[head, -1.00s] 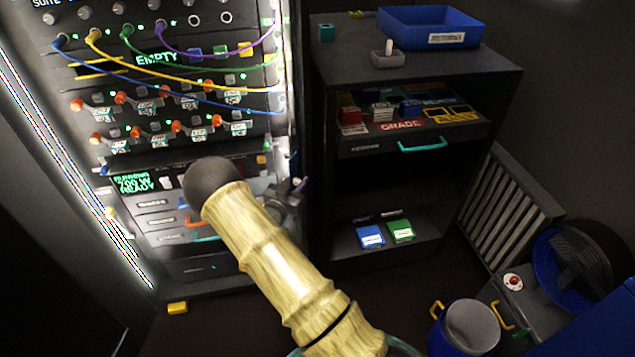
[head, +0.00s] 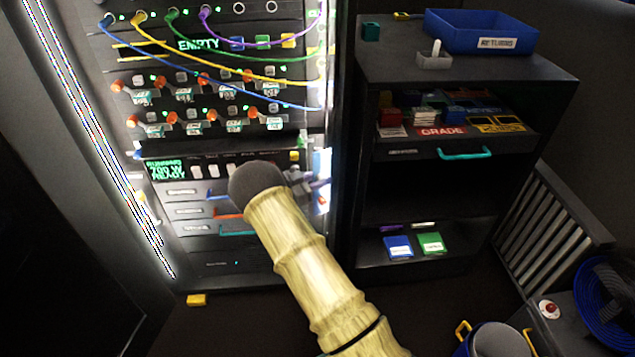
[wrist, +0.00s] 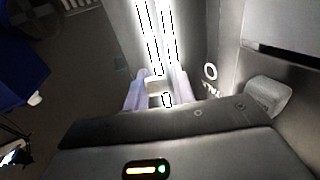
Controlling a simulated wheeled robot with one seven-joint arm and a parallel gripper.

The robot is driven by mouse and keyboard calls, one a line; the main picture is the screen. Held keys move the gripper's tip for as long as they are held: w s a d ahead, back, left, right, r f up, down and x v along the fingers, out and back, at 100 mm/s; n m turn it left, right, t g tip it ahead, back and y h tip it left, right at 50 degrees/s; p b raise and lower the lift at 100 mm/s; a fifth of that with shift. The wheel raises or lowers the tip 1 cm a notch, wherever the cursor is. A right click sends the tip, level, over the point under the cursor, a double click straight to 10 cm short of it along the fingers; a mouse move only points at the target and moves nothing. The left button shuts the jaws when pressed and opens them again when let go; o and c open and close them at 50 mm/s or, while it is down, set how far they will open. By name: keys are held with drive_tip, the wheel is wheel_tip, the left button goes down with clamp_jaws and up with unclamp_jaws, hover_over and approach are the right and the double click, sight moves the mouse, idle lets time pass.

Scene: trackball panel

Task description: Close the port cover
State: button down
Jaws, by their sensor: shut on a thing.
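My gripper (head: 322,184) is at the right edge of the lit rack, partly hidden behind my own arm in the head view. In the wrist view its two pale purple fingers (wrist: 160,92) are close together with a small pale piece between them. I take this piece to be part of the port cover (wrist: 156,87), though most of it is hidden by the fingers and the gripper body. A bright bluish-white patch shows beside the gripper at the rack edge in the head view. How far the cover stands open cannot be told.
The rack (head: 225,262) has colored cables and orange-knobbed switches above the gripper. A dark shelf unit (head: 460,75) stands to the right, with a blue returns bin (head: 480,32) on top. A yellow block (head: 196,300) lies on the floor.

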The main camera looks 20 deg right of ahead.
drive_tip(key=shift+s+f+g, duration=0.15)
drive_tip(key=shift+f+g, duration=0.05)
drive_tip(key=shift+g, duration=0.1)
drive_tip(key=c, duration=1.3)
unclamp_jaws()
drive_tip(key=shift+r, duration=0.1)
drive_tip(key=shift+o, duration=0.2)
drive_tip(key=shift+r, duration=0.1)
drive_tip(key=shift+a, duration=0.1)
drive_tip(key=s+a+p, duration=0.1)
drive_tip(key=s+a, duration=0.2)
drive_tip(key=a, duration=1.4)
drive_tip(key=shift+s, duration=0.1)
